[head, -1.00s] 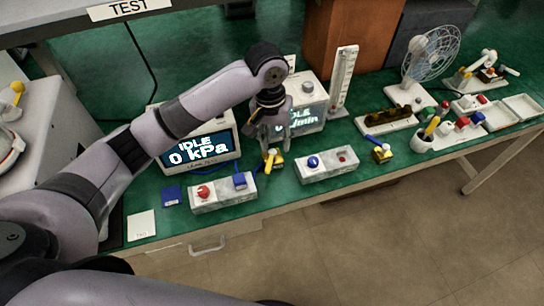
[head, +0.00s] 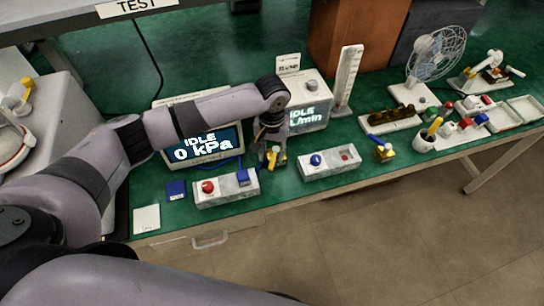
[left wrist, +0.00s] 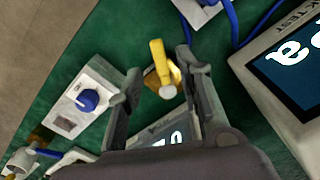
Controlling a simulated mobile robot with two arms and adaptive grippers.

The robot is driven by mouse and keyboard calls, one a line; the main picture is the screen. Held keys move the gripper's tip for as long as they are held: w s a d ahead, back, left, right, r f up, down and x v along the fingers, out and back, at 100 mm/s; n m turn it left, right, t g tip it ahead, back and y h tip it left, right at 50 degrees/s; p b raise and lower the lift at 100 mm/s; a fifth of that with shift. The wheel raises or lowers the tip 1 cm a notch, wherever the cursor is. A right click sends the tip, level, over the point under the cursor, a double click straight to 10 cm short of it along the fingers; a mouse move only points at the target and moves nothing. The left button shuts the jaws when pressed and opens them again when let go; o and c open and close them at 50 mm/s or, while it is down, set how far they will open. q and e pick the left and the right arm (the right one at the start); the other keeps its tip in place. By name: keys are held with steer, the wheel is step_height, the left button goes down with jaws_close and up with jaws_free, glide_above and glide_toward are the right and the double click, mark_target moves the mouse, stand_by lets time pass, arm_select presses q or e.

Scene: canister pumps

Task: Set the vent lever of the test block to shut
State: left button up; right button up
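The test block is a small brass block (left wrist: 151,79) with a yellow vent lever (left wrist: 162,66), near the front of the green bench. In the head view the yellow lever (head: 276,157) shows just at my left fingertips, and the block is mostly hidden by them. My left gripper (head: 268,154) comes down over it from above. In the left wrist view its two fingers are spread, one on each side of the lever, with gaps visible on both sides. I cannot tell how far the fingertips are above the block. My right gripper is not in view.
A box with a red button (head: 208,187) stands to the left and a box with a blue knob (head: 316,160) to the right. The kPa display (head: 190,163) and L/min display (head: 303,117) stand behind. A second brass piece with a blue lever (head: 382,149) stands further right.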

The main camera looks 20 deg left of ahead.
mark_target(272, 162)
arm_select(q)
steer(key=shift+f, duration=1.95)
steer(key=shift+c, duration=0.3)
jaws_close()
